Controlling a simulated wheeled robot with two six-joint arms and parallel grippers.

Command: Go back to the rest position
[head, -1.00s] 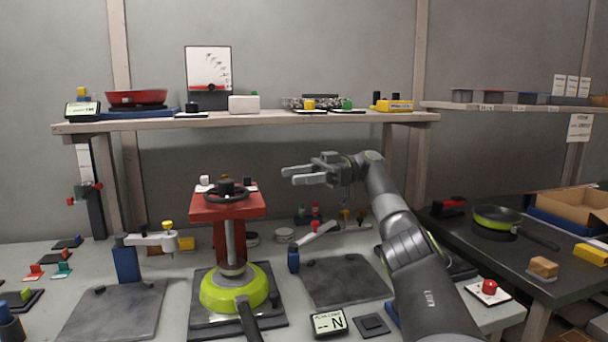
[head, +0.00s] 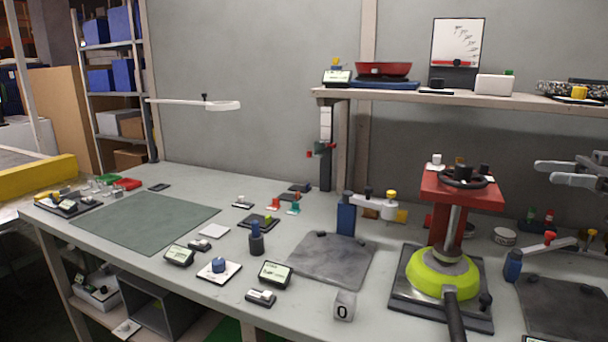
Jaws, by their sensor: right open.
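My right gripper (head: 570,174) is at the right edge of the head view, only partly in frame. Its jaws are apart and empty, in the air to the right of the red press (head: 462,192). A lime-green pan (head: 440,278) sits on the dark plate under the press, its black handle (head: 455,318) pointing to the front. The press's spindle stands over the middle of the pan. My left gripper is not in the picture.
A grey plate (head: 318,260) with a blue-based arm post (head: 346,216) lies left of the press. A green mat (head: 145,222) and small displays cover the left of the bench. A shelf (head: 455,98) with a red pan (head: 383,70) runs above the press.

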